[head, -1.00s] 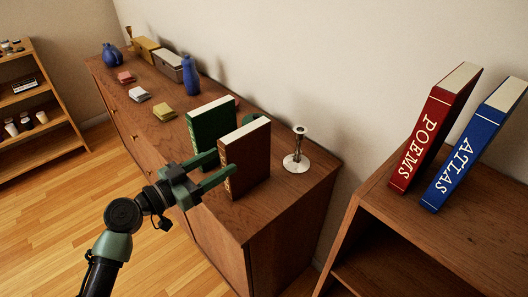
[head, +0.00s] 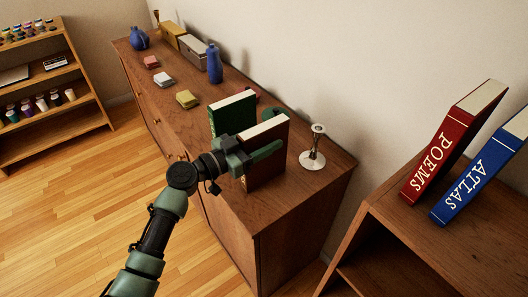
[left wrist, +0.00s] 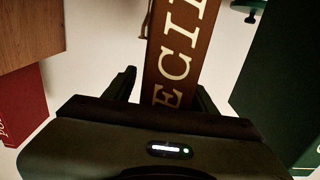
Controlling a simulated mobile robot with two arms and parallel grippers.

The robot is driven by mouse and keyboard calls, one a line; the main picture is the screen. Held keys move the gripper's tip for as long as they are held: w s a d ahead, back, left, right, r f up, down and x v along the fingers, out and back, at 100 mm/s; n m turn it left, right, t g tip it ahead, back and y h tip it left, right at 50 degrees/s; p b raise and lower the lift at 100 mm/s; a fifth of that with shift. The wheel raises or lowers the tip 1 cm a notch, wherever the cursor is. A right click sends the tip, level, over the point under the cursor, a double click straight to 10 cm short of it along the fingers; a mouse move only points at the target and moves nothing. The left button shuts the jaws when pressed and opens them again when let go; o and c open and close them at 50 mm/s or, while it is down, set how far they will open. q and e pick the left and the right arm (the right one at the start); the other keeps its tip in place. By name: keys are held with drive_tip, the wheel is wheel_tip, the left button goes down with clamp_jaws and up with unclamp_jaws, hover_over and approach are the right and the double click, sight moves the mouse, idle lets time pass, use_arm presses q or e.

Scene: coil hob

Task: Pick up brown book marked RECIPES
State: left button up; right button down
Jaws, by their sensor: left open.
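The brown book (head: 268,172) stands upright on the sideboard, beside the green book (head: 232,113). In the left wrist view, its brown spine (left wrist: 182,50) shows part of the word RECIPES in pale letters. My left gripper (head: 254,155) is at the book, its open fingers on either side of it. In the wrist view the left gripper (left wrist: 163,95) has the spine between its two fingers, with a gap at the left finger. The green book (left wrist: 285,90) is to the right there. My right gripper is not in view.
A silver candlestick (head: 314,150) stands right of the brown book on the sideboard (head: 290,215). Farther back are small blocks and a blue vase (head: 214,64). Red POEMS (head: 450,145) and blue ATLAS (head: 478,180) books lean on a shelf at right.

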use_arm(q)
clamp_jaws()
drive_tip(key=shift+r, duration=0.1)
idle(1.3)
